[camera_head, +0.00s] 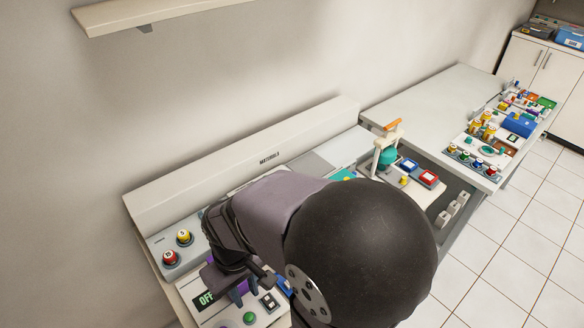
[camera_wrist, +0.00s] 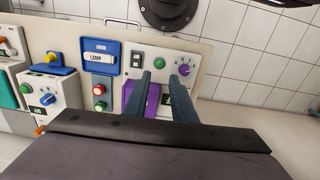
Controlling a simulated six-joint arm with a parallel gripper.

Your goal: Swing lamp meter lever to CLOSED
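A purple part (camera_wrist: 153,102), possibly the lamp meter lever, shows behind and beside the left finger in the wrist view. A bit of purple also shows beside my gripper in the head view (camera_head: 214,286). My gripper (camera_wrist: 160,80) is open, its two blue-grey fingers apart over the panel; in the head view (camera_head: 243,291) it is low over the same panel. I cannot tell whether a finger touches the purple part. A blue plate with a "LAMP" label (camera_wrist: 100,58) is left of the fingers. An "OFF" display (camera_head: 205,299) shows in the head view. No CLOSED mark is readable.
A green button (camera_wrist: 159,60), a purple dial knob (camera_wrist: 184,71) and a rocker switch (camera_wrist: 136,60) sit just beyond the fingertips. Red (camera_wrist: 98,90) and green buttons are left. Yellow (camera_head: 184,236) and red knobs (camera_head: 169,257) stand behind. My arm hides the middle of the bench.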

